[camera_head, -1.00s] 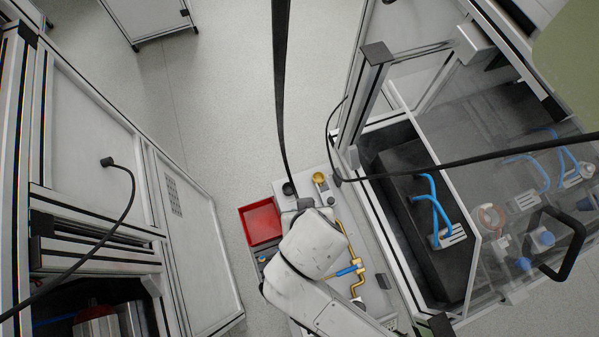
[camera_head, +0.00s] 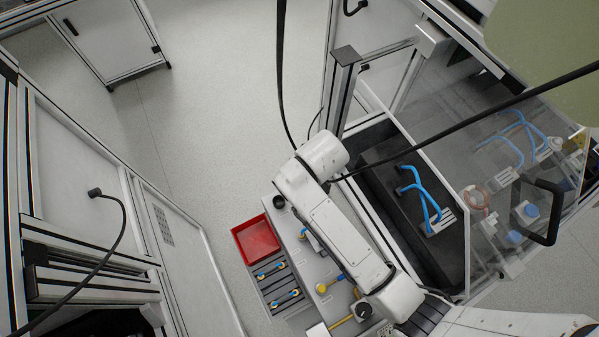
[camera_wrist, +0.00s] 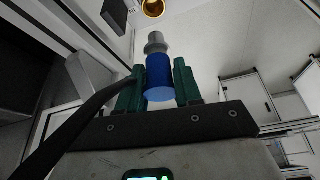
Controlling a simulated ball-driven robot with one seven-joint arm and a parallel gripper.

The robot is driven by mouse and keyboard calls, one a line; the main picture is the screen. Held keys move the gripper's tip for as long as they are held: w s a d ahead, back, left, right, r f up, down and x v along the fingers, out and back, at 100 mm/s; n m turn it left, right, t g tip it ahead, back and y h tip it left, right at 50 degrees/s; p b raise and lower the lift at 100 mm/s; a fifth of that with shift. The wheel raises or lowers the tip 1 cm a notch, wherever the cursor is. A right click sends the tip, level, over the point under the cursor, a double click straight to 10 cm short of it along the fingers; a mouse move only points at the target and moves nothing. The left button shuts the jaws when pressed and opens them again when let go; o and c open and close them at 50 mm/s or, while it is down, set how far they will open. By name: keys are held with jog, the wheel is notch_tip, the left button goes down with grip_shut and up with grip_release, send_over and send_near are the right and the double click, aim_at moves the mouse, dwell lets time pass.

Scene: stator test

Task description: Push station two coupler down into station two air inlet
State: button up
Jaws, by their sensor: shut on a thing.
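In the wrist view my gripper (camera_wrist: 159,85) has green fingers shut on a blue cylindrical coupler (camera_wrist: 160,72) with a stepped grey end. The grey end points up in the picture, away from the palm. A round brass-coloured opening (camera_wrist: 153,8) shows beyond that end, apart from it and cut by the top edge. I cannot tell whether it is the station two air inlet. In the head view my arm reaches over the cart, and the gripper and held coupler are hidden. No station labels are readable.
A grey cart (camera_head: 315,265) carries a red tray (camera_head: 256,239), small blue-and-yellow parts (camera_head: 270,270) and brass fittings. The cabinet (camera_head: 345,95) at right has blue hoses (camera_head: 425,200) behind its frame and a clear panel with a black handle (camera_head: 542,212). Floor is clear at upper left.

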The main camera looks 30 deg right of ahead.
jog(key=shift+f+b, duration=2.25)
jog(key=shift+f+b, duration=0.35)
jog(key=shift+f, duration=0.5)
jog(key=shift+f, duration=0.35)
jog(key=shift+f+b, duration=0.6)
jog(key=shift+f, duration=0.3)
jog(key=o, duration=1.2)
jog(key=v, duration=1)
jog(key=shift+s+r, duration=0.2)
jog(key=shift+r, duration=0.1)
